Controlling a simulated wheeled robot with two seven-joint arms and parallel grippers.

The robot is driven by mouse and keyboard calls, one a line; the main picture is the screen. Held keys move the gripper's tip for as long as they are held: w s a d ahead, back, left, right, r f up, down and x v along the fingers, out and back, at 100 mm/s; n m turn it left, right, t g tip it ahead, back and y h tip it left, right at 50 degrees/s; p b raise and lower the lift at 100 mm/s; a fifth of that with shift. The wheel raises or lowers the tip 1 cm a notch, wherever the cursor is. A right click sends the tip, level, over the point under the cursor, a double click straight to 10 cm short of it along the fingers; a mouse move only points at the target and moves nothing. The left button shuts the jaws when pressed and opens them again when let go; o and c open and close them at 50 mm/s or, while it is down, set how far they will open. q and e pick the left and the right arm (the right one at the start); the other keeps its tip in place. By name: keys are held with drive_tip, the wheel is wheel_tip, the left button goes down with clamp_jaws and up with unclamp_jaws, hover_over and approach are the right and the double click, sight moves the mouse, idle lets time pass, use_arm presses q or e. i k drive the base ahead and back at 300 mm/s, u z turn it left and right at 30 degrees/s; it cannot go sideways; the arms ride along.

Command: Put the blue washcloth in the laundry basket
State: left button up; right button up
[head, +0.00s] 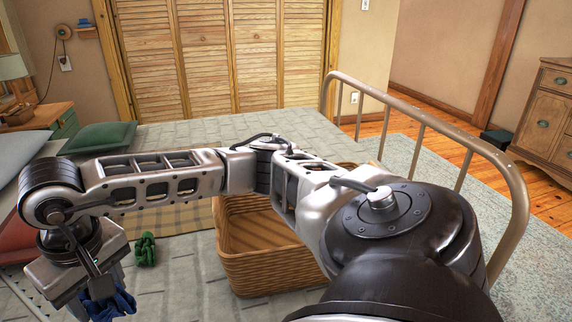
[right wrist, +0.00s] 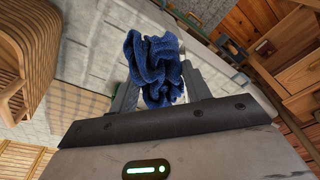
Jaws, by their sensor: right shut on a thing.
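The blue washcloth (right wrist: 153,68) is a crumpled dark blue cloth. My right gripper (right wrist: 155,92) is shut on it in the right wrist view. In the head view the cloth (head: 110,305) hangs at the lower left under my right gripper (head: 102,288). The laundry basket (head: 268,272) is a tan wicker box on the bed, right of the cloth and partly hidden behind my right arm. The basket (right wrist: 30,55) also shows at the left of the right wrist view. The cloth is outside the basket. My left gripper is not in view.
A green knotted toy (head: 146,250) lies on the bed between the cloth and the basket. A green pillow (head: 100,137) lies at the bed's left. The metal bed rail (head: 455,135) runs along the right. Bare grey bedspread (head: 185,275) lies left of the basket.

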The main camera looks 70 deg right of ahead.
sight(268, 242)
drive_tip(key=k, duration=1.3)
drive_tip(key=z, duration=0.6)
drive_tip(key=i, duration=1.25)
